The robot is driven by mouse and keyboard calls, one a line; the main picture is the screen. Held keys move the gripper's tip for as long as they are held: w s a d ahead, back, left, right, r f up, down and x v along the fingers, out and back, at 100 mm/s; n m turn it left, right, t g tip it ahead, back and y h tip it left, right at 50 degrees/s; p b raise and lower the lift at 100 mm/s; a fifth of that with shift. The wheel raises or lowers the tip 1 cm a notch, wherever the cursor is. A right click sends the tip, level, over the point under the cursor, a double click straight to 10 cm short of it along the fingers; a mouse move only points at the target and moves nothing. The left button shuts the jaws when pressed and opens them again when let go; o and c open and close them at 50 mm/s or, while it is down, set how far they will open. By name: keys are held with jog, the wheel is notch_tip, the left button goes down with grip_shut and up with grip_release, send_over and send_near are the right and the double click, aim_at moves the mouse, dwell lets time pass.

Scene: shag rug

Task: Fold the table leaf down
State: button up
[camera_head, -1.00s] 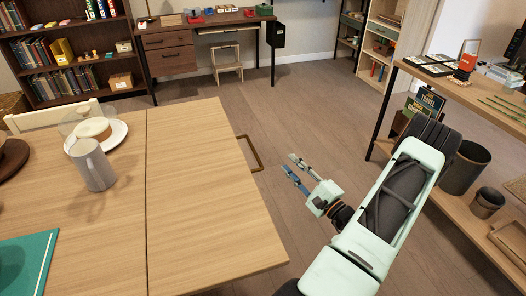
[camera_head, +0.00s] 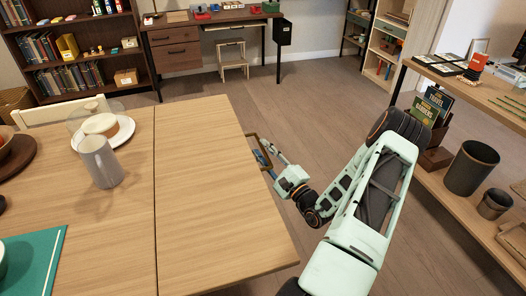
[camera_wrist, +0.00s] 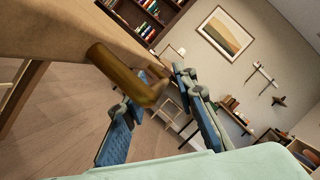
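The table leaf (camera_head: 215,190) is the light wood right-hand part of the table, level with the main top (camera_head: 130,215) across a straight seam. A brass loop handle (camera_head: 254,143) sticks out from the leaf's right edge, and shows large in the wrist view (camera_wrist: 125,75). My gripper (camera_head: 264,157) is at this handle, beside the leaf's edge. In the wrist view my gripper (camera_wrist: 158,88) has its two blue-padded fingers apart, with the handle's end at the gap between them. Whether they touch the handle I cannot tell.
The leaf is bare. A wooden shelf unit (camera_head: 480,100) stands at the right. Floor is clear beyond the leaf.

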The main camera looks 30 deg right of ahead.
jog(key=shift+w, duration=0.15)
jog(key=shift+c, duration=0.4)
grip_shut()
jog(key=shift+f, duration=0.1)
